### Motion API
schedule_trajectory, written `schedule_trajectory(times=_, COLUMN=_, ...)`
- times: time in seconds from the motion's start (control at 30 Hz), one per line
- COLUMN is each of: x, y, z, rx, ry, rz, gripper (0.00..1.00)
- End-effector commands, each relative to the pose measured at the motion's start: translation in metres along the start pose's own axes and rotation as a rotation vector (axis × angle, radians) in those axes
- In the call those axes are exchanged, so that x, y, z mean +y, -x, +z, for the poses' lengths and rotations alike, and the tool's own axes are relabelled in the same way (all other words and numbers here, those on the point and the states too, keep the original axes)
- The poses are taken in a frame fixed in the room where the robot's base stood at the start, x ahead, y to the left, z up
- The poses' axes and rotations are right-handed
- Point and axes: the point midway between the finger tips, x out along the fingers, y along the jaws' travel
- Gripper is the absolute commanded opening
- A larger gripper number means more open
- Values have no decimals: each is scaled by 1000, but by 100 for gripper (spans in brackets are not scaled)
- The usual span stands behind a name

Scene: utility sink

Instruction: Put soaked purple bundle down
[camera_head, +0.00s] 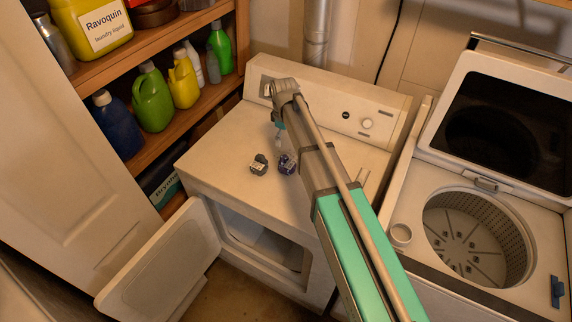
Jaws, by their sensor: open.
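A dark purple bundle (287,164) with a pale patch rests on the white top of the dryer (225,150). A dark grey bundle (259,166) with a pale label lies just left of it, with a small gap between them. My gripper (280,148) points down above and slightly behind the purple bundle. It is open and looks empty. Its fingertips are small here, so I cannot tell exactly how far they are from the bundle. My arm covers the dryer top to the right of the bundle.
The dryer's front door (165,262) hangs open. Shelves of bottles (150,98) stand at left. The dryer top left of the bundles is clear.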

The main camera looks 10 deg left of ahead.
Motion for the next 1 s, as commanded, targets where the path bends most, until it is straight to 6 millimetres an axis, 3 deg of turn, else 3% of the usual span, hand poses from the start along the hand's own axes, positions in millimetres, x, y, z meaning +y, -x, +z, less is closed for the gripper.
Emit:
schedule_trajectory(times=0.37, x=0, y=-9, z=0, rx=0, ry=-2, rz=0, gripper=100)
schedule_trajectory(times=1.0, x=0, y=-56, z=1, rx=0, ry=-3, rz=0, gripper=100)
